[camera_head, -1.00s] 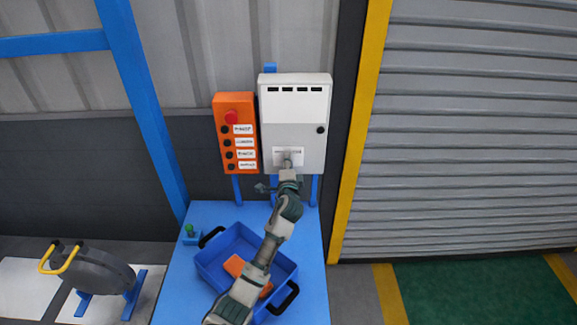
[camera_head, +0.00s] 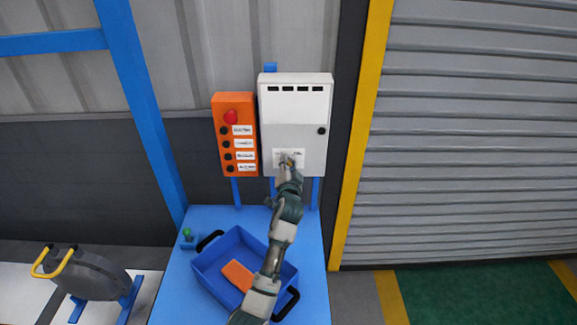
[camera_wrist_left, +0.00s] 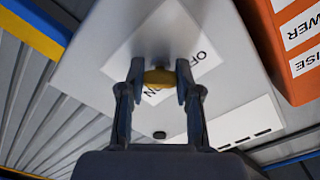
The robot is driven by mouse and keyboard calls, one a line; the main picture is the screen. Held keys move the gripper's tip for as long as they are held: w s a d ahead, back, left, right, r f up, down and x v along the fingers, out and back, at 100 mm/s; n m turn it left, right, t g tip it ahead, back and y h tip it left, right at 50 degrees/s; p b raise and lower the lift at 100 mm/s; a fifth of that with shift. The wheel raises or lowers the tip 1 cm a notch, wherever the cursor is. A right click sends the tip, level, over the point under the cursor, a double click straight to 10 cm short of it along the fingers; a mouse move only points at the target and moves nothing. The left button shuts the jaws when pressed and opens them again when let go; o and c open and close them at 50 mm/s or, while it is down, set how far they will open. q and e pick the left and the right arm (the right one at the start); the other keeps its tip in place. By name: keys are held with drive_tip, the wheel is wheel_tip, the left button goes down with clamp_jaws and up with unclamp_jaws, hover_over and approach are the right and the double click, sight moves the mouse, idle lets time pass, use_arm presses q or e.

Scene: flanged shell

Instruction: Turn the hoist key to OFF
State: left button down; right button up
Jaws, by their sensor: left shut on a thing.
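The hoist key (camera_wrist_left: 160,77) shows in the left wrist view as a small yellow piece between my fingertips. It sits in front of a white label (camera_wrist_left: 188,55) that reads OFF at one side and ON at another, partly hidden by my fingers. The label is on the grey control box (camera_head: 308,135). My left gripper (camera_head: 289,161) reaches up to the label on the lower part of the box; in the wrist view its two fingers (camera_wrist_left: 158,82) are shut on the key. The key's exact angle against the marks is hard to tell. My right gripper is not in view.
An orange button panel (camera_head: 226,150) with a red knob hangs left of the box. A blue tray (camera_head: 211,274) holding an orange block (camera_head: 236,275) stands on the blue table (camera_head: 210,218) below. A shutter door (camera_head: 480,130) is at the right.

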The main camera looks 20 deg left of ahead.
use_arm(q)
drive_tip(key=shift+d+f, duration=0.1)
drive_tip(key=shift+f, duration=0.45)
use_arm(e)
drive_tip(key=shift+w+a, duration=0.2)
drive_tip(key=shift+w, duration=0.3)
use_arm(q)
drive_tip(key=c, duration=0.8)
unclamp_jaws()
drive_tip(key=shift+r, duration=0.25)
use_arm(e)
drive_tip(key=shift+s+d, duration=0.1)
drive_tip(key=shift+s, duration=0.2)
use_arm(q)
drive_tip(key=shift+s+r, duration=0.1)
drive_tip(key=v, duration=1.1)
drive_tip(key=shift+s+d, duration=0.25)
drive_tip(key=shift+s, duration=0.05)
